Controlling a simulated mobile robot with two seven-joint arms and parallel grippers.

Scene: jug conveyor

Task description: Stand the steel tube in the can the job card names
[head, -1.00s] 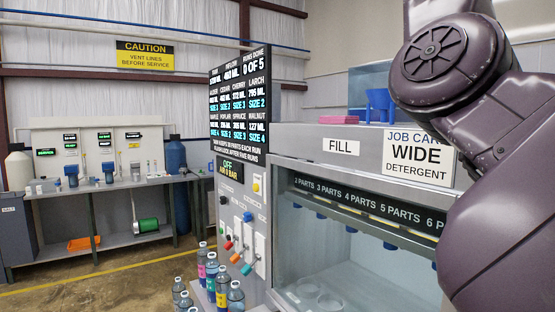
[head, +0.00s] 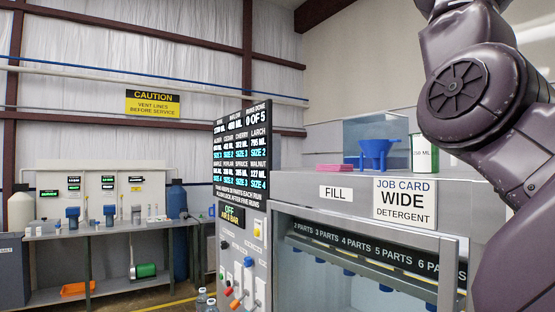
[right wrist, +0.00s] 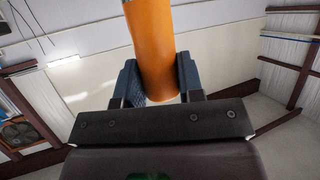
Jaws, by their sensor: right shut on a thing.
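The job card (head: 404,203) on the machine front reads "WIDE" and "DETERGENT". In the right wrist view my right gripper (right wrist: 160,95) is shut on an orange cylinder (right wrist: 153,45), which runs up out of the top of the picture. I cannot tell whether this is the steel tube; no bare steel tube shows. The right gripper is out of the head view, where only my arm links show at the right. My left gripper is not in view. No can marked "WIDE" can be made out.
On the machine top stand a blue funnel (head: 376,153), a pink block (head: 335,167) and a white-and-green container (head: 424,154) marked in ML. A glass-fronted fill bay (head: 340,285) lies below. A bench (head: 110,230) stands at the back left. Bottle tops (head: 205,300) show at the bottom.

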